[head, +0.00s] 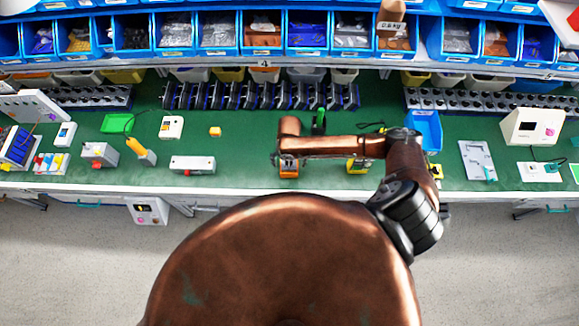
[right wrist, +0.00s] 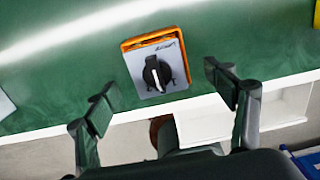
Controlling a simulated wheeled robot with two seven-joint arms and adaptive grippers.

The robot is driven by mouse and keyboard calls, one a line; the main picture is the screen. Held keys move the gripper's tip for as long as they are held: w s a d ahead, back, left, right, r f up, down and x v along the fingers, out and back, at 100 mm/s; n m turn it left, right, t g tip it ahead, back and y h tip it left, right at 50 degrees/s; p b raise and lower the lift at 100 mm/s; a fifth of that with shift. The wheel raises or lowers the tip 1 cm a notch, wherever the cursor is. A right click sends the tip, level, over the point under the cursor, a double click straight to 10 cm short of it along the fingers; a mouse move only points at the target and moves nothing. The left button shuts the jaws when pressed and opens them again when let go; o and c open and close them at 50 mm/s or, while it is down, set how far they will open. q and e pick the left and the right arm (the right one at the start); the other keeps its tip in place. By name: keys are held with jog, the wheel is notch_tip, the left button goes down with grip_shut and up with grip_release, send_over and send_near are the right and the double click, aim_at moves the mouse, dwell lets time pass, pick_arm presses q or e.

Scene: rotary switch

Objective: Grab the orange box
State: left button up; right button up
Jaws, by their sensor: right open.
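The orange box (right wrist: 156,62) has a grey face with a black rotary knob and a white pointer line on it. It sits on the green bench top near the front edge. In the head view the orange box (head: 289,172) is partly covered by my right arm. My right gripper (right wrist: 163,95) is open, with one finger on each side of the box in the picture and clear space on both sides. In the head view my right gripper (head: 288,157) is over the box, its fingers hard to make out. My left gripper is not in view.
A white box with a red button (head: 193,165) stands left of the orange box, and a yellow item (head: 357,166) to its right. A small orange block (head: 215,131) lies farther back. A rack (head: 260,96) and blue bins (head: 307,35) line the back.

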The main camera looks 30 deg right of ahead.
jog(key=f, duration=0.1)
jog(key=w+f, duration=0.1)
jog(key=f, duration=0.1)
jog(key=shift+w+d, duration=0.1)
jog(key=shift+d, duration=0.05)
jog(key=shift+s+f, duration=0.2)
jog(key=shift+f, duration=0.6)
jog(key=shift+s+d, duration=0.1)
jog(key=shift+f, duration=0.1)
jog(key=shift+c, duration=0.8)
jog(key=c, duration=1.1)
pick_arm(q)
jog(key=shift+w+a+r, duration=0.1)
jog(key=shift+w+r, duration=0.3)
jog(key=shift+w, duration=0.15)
